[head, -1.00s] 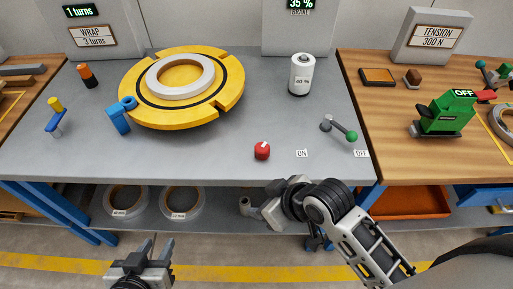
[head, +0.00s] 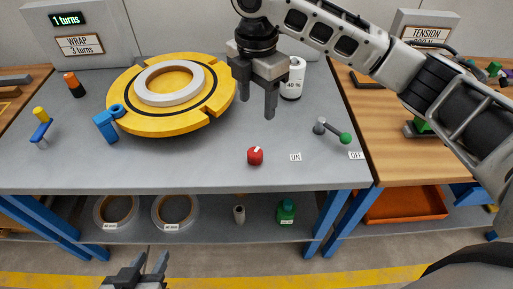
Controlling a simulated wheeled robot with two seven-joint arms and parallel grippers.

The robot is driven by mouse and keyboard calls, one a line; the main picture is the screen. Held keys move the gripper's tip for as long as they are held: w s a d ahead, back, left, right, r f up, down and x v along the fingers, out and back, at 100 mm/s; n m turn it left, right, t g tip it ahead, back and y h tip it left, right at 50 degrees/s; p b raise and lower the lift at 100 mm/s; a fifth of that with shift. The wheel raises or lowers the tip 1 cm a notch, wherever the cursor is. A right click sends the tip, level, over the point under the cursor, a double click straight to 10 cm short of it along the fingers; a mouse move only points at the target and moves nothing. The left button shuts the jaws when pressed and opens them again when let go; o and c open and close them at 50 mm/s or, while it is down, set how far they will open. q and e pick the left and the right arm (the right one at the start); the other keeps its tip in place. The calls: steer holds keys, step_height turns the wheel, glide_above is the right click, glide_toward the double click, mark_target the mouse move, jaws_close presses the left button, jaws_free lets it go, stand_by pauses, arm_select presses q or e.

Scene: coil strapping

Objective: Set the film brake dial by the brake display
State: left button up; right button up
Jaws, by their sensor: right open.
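A white cylinder (head: 291,88) labelled 40 % stands at the back of the grey table and looks like the film brake dial; my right arm partly covers it. The brake display's panel (head: 233,47) is almost all hidden behind that arm, so its reading cannot be seen now. My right gripper (head: 257,106) is open and empty, fingers pointing down, in front and to the left of the cylinder, apart from it. My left gripper (head: 151,262) is open and empty at the bottom edge, in front of the table.
A yellow turntable (head: 133,116) bears a pale ring (head: 152,97). A red knob (head: 255,157) and a green-tipped lever (head: 334,131) are near the front right. A blue post (head: 106,127) stands left. The wrap display (head: 68,19) reads 1 turns. The front middle is clear.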

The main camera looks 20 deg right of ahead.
mark_target(256, 151)
step_height(256, 151, down, 14)
steer(key=shift+f+b, duration=0.1)
steer(key=shift+b, duration=0.45)
arm_select(q)
steer(key=shift+f, duration=0.2)
arm_select(e)
steer(key=shift+f, duration=0.7)
steer(key=shift+c, duration=0.3)
